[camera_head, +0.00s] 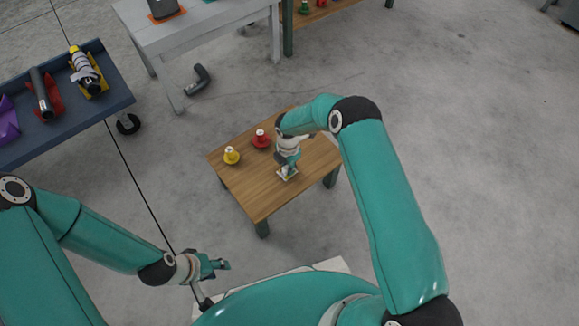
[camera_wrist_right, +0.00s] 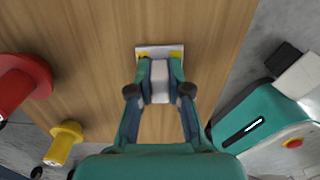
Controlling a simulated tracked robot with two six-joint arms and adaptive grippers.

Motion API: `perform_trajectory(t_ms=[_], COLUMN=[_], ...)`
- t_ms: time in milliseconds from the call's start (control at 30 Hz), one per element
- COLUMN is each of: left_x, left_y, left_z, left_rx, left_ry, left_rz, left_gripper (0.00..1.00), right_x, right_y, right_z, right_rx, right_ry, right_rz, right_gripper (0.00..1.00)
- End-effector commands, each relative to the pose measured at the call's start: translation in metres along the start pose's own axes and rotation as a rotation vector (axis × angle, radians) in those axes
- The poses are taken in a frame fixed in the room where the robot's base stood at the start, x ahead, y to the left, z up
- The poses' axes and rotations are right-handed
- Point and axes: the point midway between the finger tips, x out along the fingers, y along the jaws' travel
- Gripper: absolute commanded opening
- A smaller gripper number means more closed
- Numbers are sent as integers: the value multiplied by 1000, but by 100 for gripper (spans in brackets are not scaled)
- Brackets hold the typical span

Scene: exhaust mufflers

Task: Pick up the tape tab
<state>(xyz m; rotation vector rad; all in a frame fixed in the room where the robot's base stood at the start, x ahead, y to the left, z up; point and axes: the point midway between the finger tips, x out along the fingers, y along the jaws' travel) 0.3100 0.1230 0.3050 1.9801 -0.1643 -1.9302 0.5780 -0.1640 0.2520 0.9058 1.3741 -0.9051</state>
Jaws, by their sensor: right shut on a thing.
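The tape tab (camera_wrist_right: 159,82) is a pale grey-white upright piece between the fingers of my right gripper (camera_wrist_right: 160,72) in the right wrist view. My right gripper is shut on it. A flat white base with yellow patches (camera_wrist_right: 144,51) shows at the fingertips, at the wooden table top; I cannot tell whether it is part of the tab. In the head view my right gripper (camera_head: 288,169) points down at the table, and the fingers mostly hide the tab. My left gripper (camera_head: 218,266) is away from the table at the lower left; its opening is unclear.
The small wooden table (camera_head: 250,190) also carries a red flanged piece (camera_head: 261,139) and a yellow one (camera_head: 231,155), left of my right gripper. A dark blue cart (camera_head: 110,82) stands at the left. A grey table (camera_head: 210,22) stands behind, with a dark bent pipe (camera_head: 199,80) on the floor.

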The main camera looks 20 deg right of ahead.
Motion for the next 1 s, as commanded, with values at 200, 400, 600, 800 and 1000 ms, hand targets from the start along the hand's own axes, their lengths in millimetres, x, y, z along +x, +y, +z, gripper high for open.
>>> perform_trajectory(t_ms=[200,400,600,800,1000], left_x=[-6,-18,-34,-46,-52], left_y=[2,6,12,17,19], left_z=[0,0,0,0,0], left_rx=[0,0,0,0,0], left_ry=[0,0,0,0,0], left_rz=[0,0,0,0,0], left_gripper=[40,40,40,40,40], right_x=[-16,-53,-110,-160,-189], right_y=[0,1,1,1,1], right_z=[0,0,1,0,0], right_rx=[0,0,0,1,-1], right_ry=[0,-1,-1,-1,0], right_rz=[-1,1,4,1,0], right_gripper=[4,4,4,4,4])
